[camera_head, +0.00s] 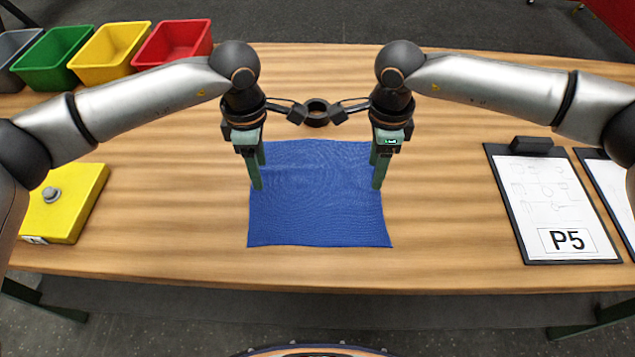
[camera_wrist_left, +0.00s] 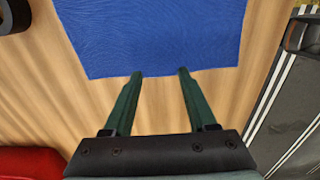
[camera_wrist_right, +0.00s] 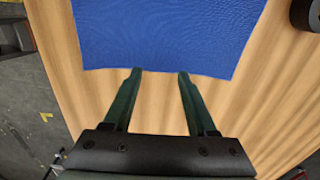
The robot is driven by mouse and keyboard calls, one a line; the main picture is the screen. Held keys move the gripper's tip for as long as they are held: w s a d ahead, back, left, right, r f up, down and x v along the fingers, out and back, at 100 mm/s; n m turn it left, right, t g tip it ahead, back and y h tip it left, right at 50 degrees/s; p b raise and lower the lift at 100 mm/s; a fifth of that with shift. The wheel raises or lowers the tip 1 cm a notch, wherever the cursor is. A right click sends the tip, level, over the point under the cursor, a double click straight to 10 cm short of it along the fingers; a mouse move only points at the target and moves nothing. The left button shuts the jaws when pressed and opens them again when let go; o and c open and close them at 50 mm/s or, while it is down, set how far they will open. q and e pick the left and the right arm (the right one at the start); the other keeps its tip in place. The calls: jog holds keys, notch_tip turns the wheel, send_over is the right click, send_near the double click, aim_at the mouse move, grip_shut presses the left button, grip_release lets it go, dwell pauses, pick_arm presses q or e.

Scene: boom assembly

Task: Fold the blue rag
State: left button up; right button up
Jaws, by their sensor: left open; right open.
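The blue rag (camera_head: 318,205) lies spread out flat on the wooden table, roughly square with slightly wavy edges. My left gripper (camera_head: 259,178) points down at the rag's left side, open and empty. My right gripper (camera_head: 375,177) points down at the rag's right side, also open and empty. In the left wrist view the fingertips (camera_wrist_left: 160,72) are at the near edge of the rag (camera_wrist_left: 160,35). In the right wrist view the fingertips (camera_wrist_right: 160,72) are likewise at the edge of the rag (camera_wrist_right: 165,35). I cannot tell whether the fingertips touch the cloth.
A black ring-shaped part (camera_head: 316,113) is behind the rag between my grippers. A yellow block (camera_head: 75,190) is at the left. Red (camera_head: 172,42), yellow (camera_head: 110,52) and green (camera_head: 52,55) bins stand back left. A clipboard (camera_head: 551,200) marked P5 lies right. The table before the rag is clear.

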aim_at(264, 188)
pick_arm(q)
jog(key=shift+f, duration=2.05)
pick_arm(e)
jog(key=shift+w+f, duration=0.1)
jog(key=shift+f, duration=2)
pick_arm(q)
jog(key=shift+f, duration=0.1)
pick_arm(e)
jog(key=shift+f, duration=0.1)
pick_arm(q)
grip_shut()
pick_arm(e)
grip_shut()
